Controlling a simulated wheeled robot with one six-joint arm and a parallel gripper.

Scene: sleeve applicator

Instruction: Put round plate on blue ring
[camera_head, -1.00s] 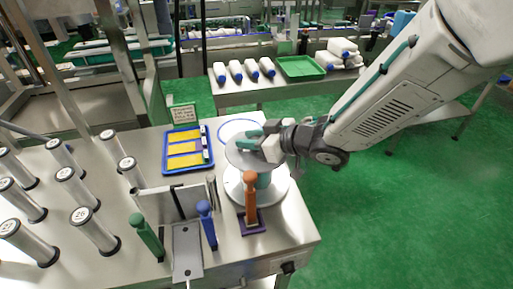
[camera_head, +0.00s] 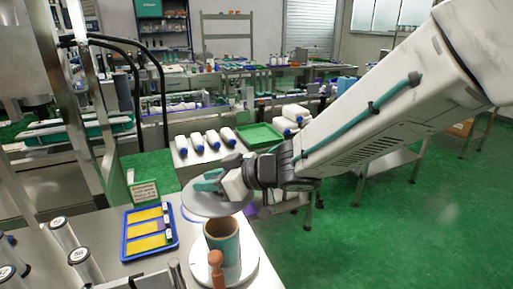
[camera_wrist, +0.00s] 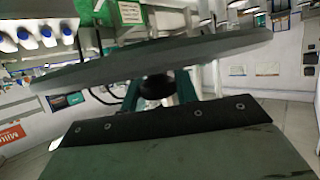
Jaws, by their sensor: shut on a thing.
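My gripper (camera_head: 218,183) is shut on the round plate (camera_head: 200,206), a thin grey disc. It holds the plate by its upper side, in the air above the bench, behind the teal cylinder (camera_head: 224,243). In the wrist view the plate (camera_wrist: 150,62) appears nearly edge-on, as a wide, slightly tilted disc across the picture.
The open-topped teal cylinder stands on a white round base (camera_head: 245,268), with an orange peg (camera_head: 216,268) in front. A blue tray (camera_head: 128,250) with yellow pieces lies to the left. Clear upright tubes (camera_head: 64,236) stand further left. White bottles and a green tray (camera_head: 262,137) are on another table behind.

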